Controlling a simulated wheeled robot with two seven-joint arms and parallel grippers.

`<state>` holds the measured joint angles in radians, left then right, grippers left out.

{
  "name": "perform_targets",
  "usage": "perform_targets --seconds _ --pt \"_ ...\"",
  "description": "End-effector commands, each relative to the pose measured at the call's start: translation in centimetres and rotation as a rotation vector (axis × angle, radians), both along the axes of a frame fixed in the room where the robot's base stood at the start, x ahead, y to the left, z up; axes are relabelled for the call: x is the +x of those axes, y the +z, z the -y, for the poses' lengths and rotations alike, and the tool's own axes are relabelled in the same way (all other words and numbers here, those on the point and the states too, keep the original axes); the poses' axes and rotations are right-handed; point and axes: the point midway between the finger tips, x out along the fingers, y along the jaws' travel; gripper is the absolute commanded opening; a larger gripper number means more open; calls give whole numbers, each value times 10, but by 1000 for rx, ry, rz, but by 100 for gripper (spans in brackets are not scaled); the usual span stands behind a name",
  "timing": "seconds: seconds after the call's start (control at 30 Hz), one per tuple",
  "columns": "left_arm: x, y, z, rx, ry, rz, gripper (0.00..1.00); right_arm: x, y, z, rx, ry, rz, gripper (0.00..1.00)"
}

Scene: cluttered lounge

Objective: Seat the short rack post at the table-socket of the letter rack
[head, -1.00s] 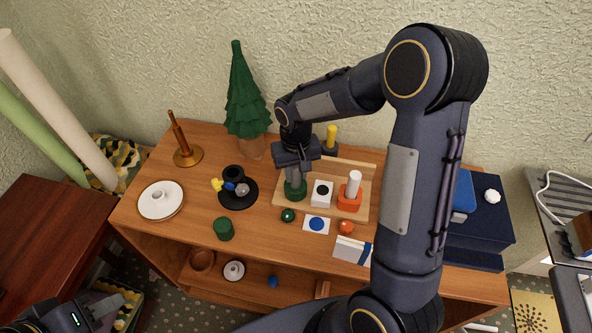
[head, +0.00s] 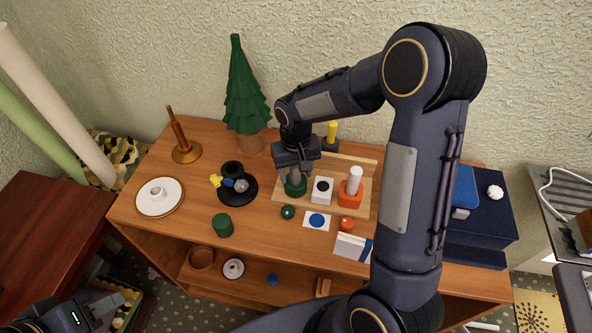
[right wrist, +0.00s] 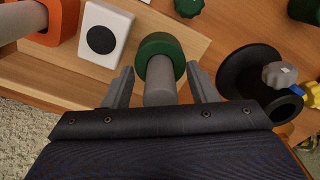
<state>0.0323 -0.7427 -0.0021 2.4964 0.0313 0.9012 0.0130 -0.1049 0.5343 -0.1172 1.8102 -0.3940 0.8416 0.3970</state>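The letter rack (head: 335,164) is a light wooden base with a back board on the cabinet top. It carries a green socket (head: 294,191), a white block with a black dot (head: 322,190) and an orange socket (head: 350,198) with a white post (head: 354,178). A short grey post (right wrist: 160,90) stands in the green socket; its base is hidden inside the ring. My right gripper (right wrist: 160,88) is open around this post, with a visible gap on each side. My left gripper (head: 108,306) is low at the bottom left, away from the rack; its finger opening is unclear.
A black dish with small knobs (head: 238,190), a green cylinder (head: 222,225), a white plate (head: 160,197) and a tree ornament (head: 246,95) stand left of the rack. A blue-dot card (head: 317,221) lies in front. Dark blue boxes (head: 480,218) are at right.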

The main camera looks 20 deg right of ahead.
Motion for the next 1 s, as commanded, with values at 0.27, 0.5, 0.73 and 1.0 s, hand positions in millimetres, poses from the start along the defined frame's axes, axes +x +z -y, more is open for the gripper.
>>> perform_targets --seconds 0.27,0.5,0.73,1.0 --pt "0 -1 0 0 0 0 36 1 12 0 0 -1 5 53" --pt "0 -4 0 0 0 0 36 1 53 0 1 0 5 53" --pt "0 -5 0 0 0 0 36 0 76 0 1 1 1 53" --pt "0 -4 0 0 0 0 36 0 78 0 0 1 0 53"
